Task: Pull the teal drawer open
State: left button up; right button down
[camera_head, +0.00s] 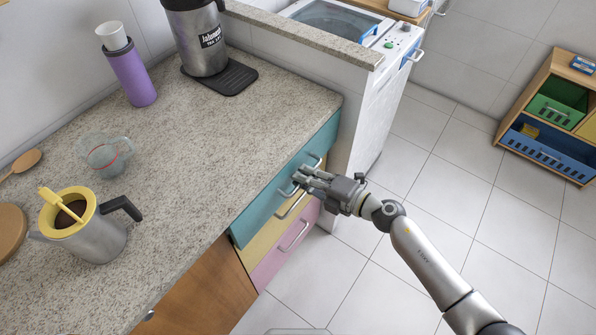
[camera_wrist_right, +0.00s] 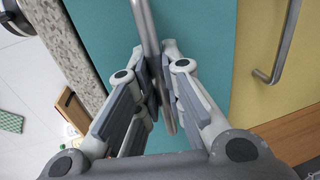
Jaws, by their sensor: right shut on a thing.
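The teal drawer (camera_head: 262,216) is the top one of a stack under the granite counter. I see no clear gap at its front, so it looks closed. Its front also fills much of the right wrist view (camera_wrist_right: 205,35). My right gripper (camera_head: 301,178) is at the drawer front, shut on its metal bar handle (camera_wrist_right: 147,25). In the right wrist view the bar runs between the fingers (camera_wrist_right: 160,85). The fingers hide part of the handle in the head view. My left gripper is not in view.
A yellow drawer (camera_head: 250,250) and a pink drawer (camera_head: 277,263) sit below. The counter (camera_head: 185,165) holds a steel jug (camera_head: 95,242), a measuring cup (camera_head: 106,153) and a purple bottle (camera_head: 130,75). A low wall (camera_head: 350,125) stands beside the drawers. The tiled floor (camera_head: 440,190) in front is clear.

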jog(key=f+v, duration=0.2)
jog(key=v, duration=1.2)
jog(key=f+b+v, duration=0.1)
jog(key=f+v, duration=0.2)
jog(key=v, duration=1.1)
jog(key=shift+s+d+f, duration=0.2)
jog(key=shift+s+d, duration=0.2)
jog(key=c, duration=1.5)
grip_release()
jog(key=shift+c, duration=0.2)
jog(key=v, duration=1.2)
